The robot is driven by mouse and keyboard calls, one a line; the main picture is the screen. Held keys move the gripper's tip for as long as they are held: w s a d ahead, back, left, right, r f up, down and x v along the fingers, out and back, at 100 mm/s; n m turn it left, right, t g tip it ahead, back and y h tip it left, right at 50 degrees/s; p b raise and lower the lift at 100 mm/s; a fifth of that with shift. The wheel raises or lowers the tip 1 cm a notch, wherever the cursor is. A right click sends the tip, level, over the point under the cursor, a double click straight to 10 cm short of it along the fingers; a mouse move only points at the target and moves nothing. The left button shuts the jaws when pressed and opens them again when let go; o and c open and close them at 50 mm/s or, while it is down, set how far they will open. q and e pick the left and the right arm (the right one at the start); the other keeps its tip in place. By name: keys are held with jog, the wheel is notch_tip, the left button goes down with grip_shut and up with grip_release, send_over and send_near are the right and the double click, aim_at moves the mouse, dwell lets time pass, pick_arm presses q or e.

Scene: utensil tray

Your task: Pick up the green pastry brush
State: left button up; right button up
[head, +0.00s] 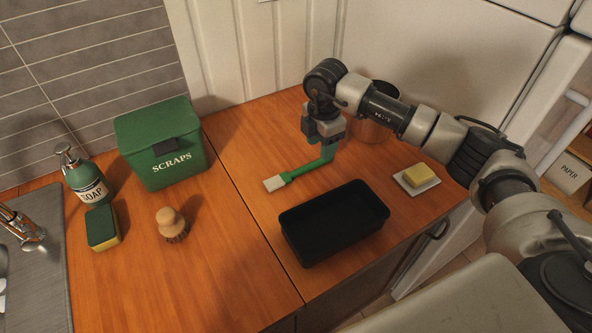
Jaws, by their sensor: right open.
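The green pastry brush (304,171) lies on the wooden counter behind the black tray. Its pale bristle head points left and its green handle runs up to the right. My right gripper (327,146) is pointing down over the handle's right end. It is open, and its fingers hide part of the handle's end. I cannot tell whether the fingers touch the handle. The black utensil tray (378,203) looks empty and stands just in front of the brush. My left gripper is not in view.
Butter on a white dish (405,186) is at the right. A green scraps bin (160,145), soap bottle (86,178), sponge (102,227) and round wooden brush (172,223) are at the left.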

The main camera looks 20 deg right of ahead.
aim_at(316, 162)
jog(key=shift+w+a+f+p, duration=0.15)
jog(key=shift+f+p, duration=0.3)
jog(key=shift+f, duration=1.05)
jog(key=shift+w+a+f+p, duration=0.15)
jog(key=shift+f+p, duration=0.3)
jog(key=shift+f, duration=1.05)
grip_shut()
